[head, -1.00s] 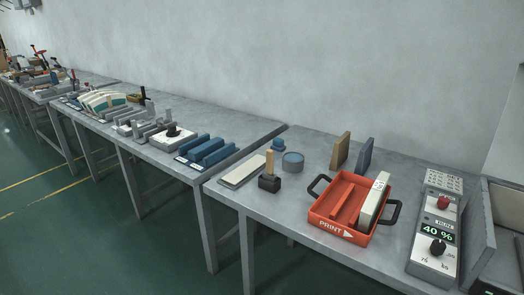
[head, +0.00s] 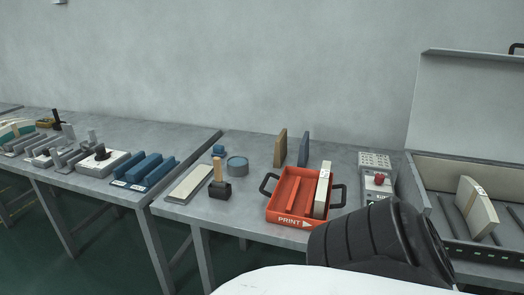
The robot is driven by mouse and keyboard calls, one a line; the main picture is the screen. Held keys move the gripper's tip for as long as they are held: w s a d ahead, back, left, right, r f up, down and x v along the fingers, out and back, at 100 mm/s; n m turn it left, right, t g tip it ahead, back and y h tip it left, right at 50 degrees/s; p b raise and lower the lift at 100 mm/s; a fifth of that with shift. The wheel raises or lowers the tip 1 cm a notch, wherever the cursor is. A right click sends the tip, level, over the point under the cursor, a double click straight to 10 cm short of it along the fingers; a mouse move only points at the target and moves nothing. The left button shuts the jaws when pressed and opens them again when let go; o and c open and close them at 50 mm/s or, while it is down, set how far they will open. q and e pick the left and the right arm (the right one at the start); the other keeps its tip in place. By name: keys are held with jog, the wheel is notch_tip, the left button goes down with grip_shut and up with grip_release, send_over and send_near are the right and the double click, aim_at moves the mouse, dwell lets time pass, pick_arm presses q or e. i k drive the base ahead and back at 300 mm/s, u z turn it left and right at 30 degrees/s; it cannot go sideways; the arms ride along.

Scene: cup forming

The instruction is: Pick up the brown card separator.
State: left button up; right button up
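The brown card separator (head: 280,147) stands upright on the grey table, behind the orange-red tray. A blue separator (head: 303,149) of like shape stands upright just right of it, with a gap between them. Nothing touches or covers the brown one. Neither gripper is in view. A black ribbed part of my own body shows at the bottom right, with a white part of mine below it.
The orange-red PRINT tray (head: 284,216) with black handles holds a cream block (head: 323,189). A blue round tin (head: 237,166), a wooden-handled stamp (head: 219,187) and a pale flat board (head: 189,184) lie to the left. A control box (head: 378,184) and open case (head: 430,171) stand right.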

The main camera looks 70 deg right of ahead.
aim_at(281, 146)
jog(key=i, duration=1.45)
jog(key=z, duration=2)
